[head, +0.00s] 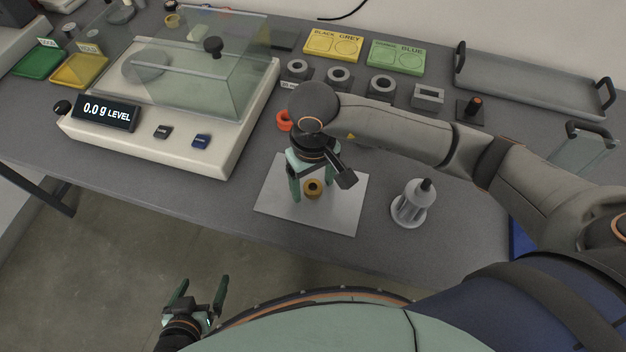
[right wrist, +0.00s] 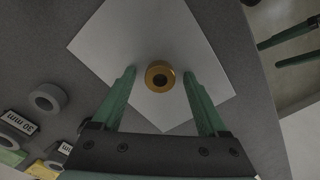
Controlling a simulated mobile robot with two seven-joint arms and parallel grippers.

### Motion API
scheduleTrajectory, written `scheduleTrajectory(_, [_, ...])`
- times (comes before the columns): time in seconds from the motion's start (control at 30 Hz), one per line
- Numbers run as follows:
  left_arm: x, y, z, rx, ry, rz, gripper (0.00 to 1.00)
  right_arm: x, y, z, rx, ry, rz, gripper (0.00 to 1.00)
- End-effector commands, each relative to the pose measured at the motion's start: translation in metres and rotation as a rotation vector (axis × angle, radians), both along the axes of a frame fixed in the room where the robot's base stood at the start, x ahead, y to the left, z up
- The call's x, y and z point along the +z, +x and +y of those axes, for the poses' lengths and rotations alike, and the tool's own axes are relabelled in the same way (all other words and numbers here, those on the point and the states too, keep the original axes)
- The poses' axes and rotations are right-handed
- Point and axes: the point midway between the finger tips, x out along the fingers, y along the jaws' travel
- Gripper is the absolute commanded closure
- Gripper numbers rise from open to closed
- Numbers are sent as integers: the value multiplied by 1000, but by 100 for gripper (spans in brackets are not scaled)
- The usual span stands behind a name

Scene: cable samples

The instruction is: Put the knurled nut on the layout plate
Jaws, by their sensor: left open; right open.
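The knurled nut (head: 313,187) is a small brass ring with a dark hole. It lies on the layout plate (head: 342,213), a pale grey square sheet on the bench. In the right wrist view the nut (right wrist: 160,75) sits on the plate (right wrist: 120,38) between and just beyond the open fingertips. My right gripper (head: 312,196) is open over the plate, its green fingers on either side of the nut with gaps showing. My left gripper (head: 198,292) is open and empty, low in front of the bench, away from the plate.
A balance (head: 190,160) with a glass cover stands left of the plate, reading 0.0 g. A grey plunger-topped fixture (head: 409,207) stands right of it. An orange ring (head: 284,121) and several grey rings lie behind. A long tray (head: 530,82) is at back right.

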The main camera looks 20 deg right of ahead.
Motion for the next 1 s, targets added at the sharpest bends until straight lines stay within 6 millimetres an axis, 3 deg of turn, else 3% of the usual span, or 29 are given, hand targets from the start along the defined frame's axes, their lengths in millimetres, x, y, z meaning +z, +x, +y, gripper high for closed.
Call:
scheduleTrajectory(0.27, [5,0,0,0,0,-1,0,9,1,0,1,1,-3,23])
scheduleTrajectory(0.7, [-3,0,0,0,0,-1,0,101,1,0,1,0,-6,23])
scheduleTrajectory(1.0, [-1,0,0,0,0,0,0,123,0,0,0,-1,0,23])
